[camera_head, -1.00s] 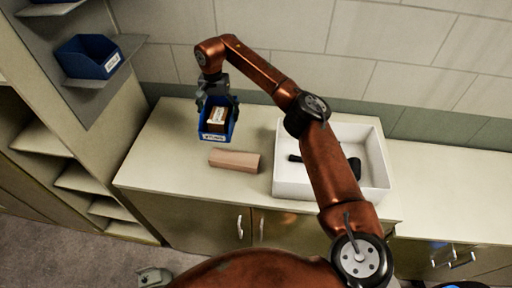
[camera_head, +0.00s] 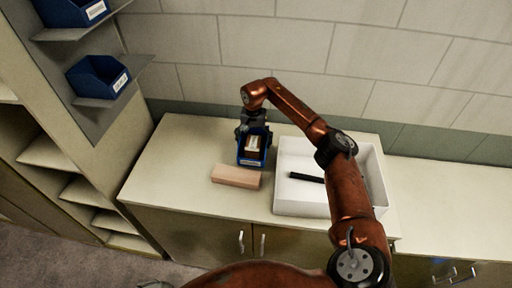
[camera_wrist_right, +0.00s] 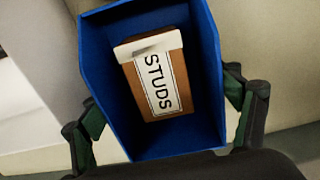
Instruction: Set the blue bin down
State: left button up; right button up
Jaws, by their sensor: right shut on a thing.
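The blue bin (camera_head: 252,160) holds a brown box with a white label reading STUDS (camera_wrist_right: 157,82). In the head view the bin is at the back of the counter, just left of the white tray. My right gripper (camera_head: 253,130) is shut on the bin, with its fingers on either side of it in the wrist view (camera_wrist_right: 165,120). I cannot tell whether the bin's base touches the counter. My left gripper is not in view.
A pinkish block (camera_head: 237,176) lies on the counter (camera_head: 175,165) in front of the bin. The white tray (camera_head: 300,208) holds a black object (camera_head: 306,178). Other blue bins (camera_head: 97,77) sit on the wall rack at left. The counter's left part is clear.

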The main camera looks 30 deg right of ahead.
jog(key=shift+s+d+f, duration=0.1)
jog(key=shift+d+f, duration=0.2)
notch_tip(320, 180, down, 3)
jog(key=shift+d+r+p, duration=0.1)
jog(key=shift+d+p, duration=0.05)
jog(key=shift+p, duration=0.95)
jog(key=shift+f, duration=0.3)
jog(key=shift+f, duration=0.1)
jog(key=o, duration=0.8)
jog(key=shift+s+f, duration=0.1)
jog(key=o, duration=0.4)
jog(key=shift+o, duration=0.2)
